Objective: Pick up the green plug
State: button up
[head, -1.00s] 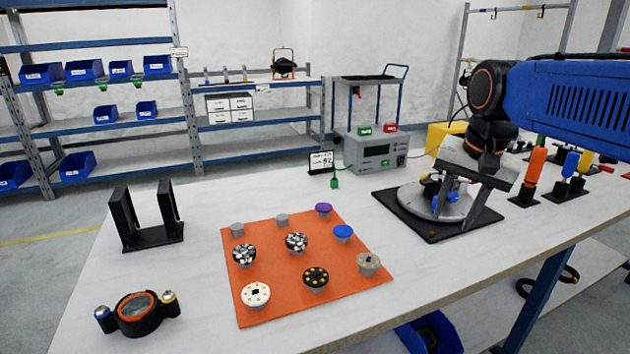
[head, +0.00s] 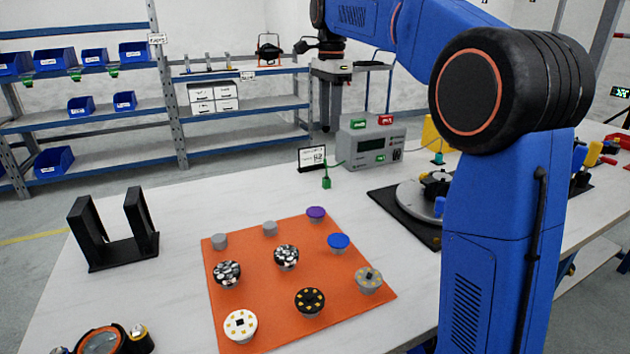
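The green plug (head: 326,182) is small and upright on the white table, just in front of a small black-framed sign. A thin green cable runs from it toward the grey device. My gripper (head: 335,124) points down, above the plug in the picture and clear of it. Its two grey fingers look spread, with nothing seen between them. How far it is from the plug in depth is hard to tell.
The grey device (head: 371,147) with green and red blocks on top stands right of the plug. The framed sign (head: 312,158) is close behind it. An orange mat (head: 330,314) with several round pieces lies in front. A black stand (head: 110,252) is at left.

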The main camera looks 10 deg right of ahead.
aim_at(326, 178)
jog(key=f, duration=1.7)
jog(key=shift+w+a+f, duration=0.2)
jog(key=shift+w, duration=0.05)
grip_shut()
